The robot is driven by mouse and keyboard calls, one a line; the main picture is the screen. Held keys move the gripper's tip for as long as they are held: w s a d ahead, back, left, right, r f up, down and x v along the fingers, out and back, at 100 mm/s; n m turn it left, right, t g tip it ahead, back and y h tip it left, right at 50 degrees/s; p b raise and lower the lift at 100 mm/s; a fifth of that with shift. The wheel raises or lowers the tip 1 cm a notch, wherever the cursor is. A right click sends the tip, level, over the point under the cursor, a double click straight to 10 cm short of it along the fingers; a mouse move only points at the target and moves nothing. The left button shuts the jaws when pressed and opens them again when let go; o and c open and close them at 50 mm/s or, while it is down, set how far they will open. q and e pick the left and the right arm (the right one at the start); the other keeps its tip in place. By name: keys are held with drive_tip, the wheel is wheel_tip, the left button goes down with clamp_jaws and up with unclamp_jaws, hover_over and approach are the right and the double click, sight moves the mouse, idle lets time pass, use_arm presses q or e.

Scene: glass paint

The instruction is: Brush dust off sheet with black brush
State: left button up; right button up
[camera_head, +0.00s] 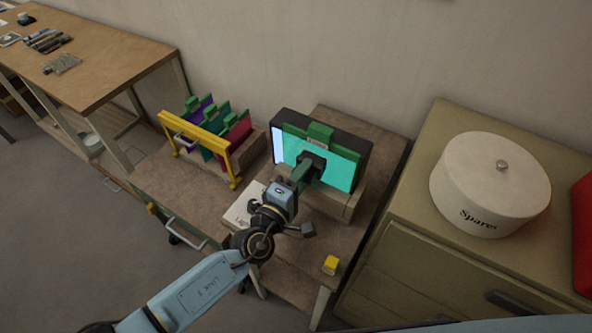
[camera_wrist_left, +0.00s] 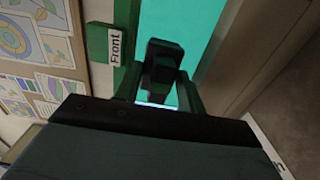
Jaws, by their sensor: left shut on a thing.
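A teal sheet (camera_head: 338,172) stands upright in a green frame (camera_head: 320,134) against a dark panel on the small brown table. The sheet also fills the top middle of the left wrist view (camera_wrist_left: 213,40), beside the frame's green tab marked "Front" (camera_wrist_left: 115,48). My left gripper (camera_head: 303,174) is in front of the sheet's middle, shut on the black brush (camera_head: 313,160). In the left wrist view the brush (camera_wrist_left: 161,65) sits between the fingers, in front of the sheet. I cannot tell whether its bristles touch the sheet. No dust can be made out. My right gripper is not in view.
A wooden rack with a yellow bar (camera_head: 203,148) holds colored sheets on the left. A small yellow block (camera_head: 330,265) lies near the table's front edge. A round white "Spares" box (camera_head: 490,185) stands on the cabinet (camera_head: 425,205) to the right.

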use_arm(q)
drive_tip(key=shift+s+d+r+p, duration=0.1)
drive_tip(key=shift+s+d+p, duration=0.15)
drive_tip(key=shift+s+d, duration=0.45)
drive_tip(key=shift+s+d+f+p, duration=0.15)
drive_tip(key=shift+s+d, duration=0.3)
drive_tip(key=shift+d, duration=0.5)
drive_tip(key=shift+s+d+r+p, duration=0.15)
drive_tip(key=shift+s+d+p, duration=0.15)
drive_tip(key=shift+s+d, duration=0.4)
drive_tip(key=shift+d, duration=0.2)
drive_tip(key=shift+w, duration=0.1)
drive_tip(key=shift+w+a, duration=0.6)
drive_tip(key=shift+a, duration=0.2)
drive_tip(key=shift+w+a, duration=0.6)
drive_tip(key=shift+a, duration=0.2)
drive_tip(key=shift+w+a+b, duration=0.3)
drive_tip(key=shift+w+a, duration=0.25)
drive_tip(key=shift+a, duration=0.25)
drive_tip(key=shift+w+a+b, duration=0.25)
drive_tip(key=shift+w+a, duration=0.3)
drive_tip(key=shift+a, duration=0.2)
drive_tip(key=shift+w+a+b, duration=0.3)
drive_tip(key=shift+w+a, duration=0.25)
drive_tip(key=shift+a, duration=0.2)
drive_tip(key=shift+w+a+b, duration=0.3)
drive_tip(key=shift+w+a, duration=0.2)
drive_tip(key=shift+a, duration=0.25)
